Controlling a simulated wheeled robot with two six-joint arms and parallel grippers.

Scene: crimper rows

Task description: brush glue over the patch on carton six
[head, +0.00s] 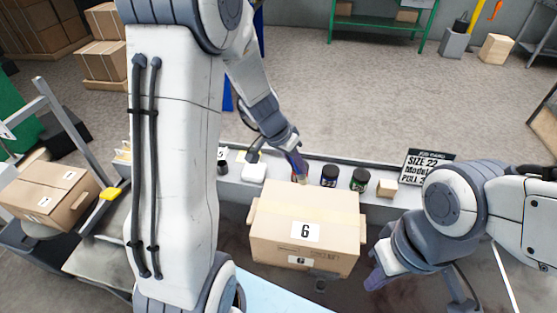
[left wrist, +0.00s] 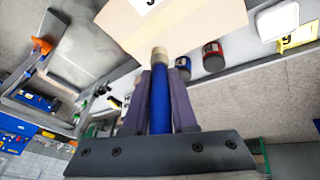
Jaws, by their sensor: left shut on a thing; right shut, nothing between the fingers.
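Carton six (head: 285,222), a tan box with a "6" label (head: 305,232), stands in front of me. My left gripper (head: 297,163) is above its far edge, shut on a blue-handled brush. In the left wrist view the brush (left wrist: 160,105) sits between the purple fingers, its pale tip (left wrist: 159,54) at the edge of the carton (left wrist: 185,25); I cannot tell whether they touch. No distinct patch or wet glue can be made out. My right gripper (head: 376,276) is shut and empty, low beside the carton's right side.
Behind the carton, a ledge holds two dark jars (head: 329,175) (head: 360,180), a small box (head: 388,188), a white block (head: 253,172) and a black-and-white sign (head: 428,167). Another carton (head: 45,193) stands at the left. Open floor lies beyond the ledge.

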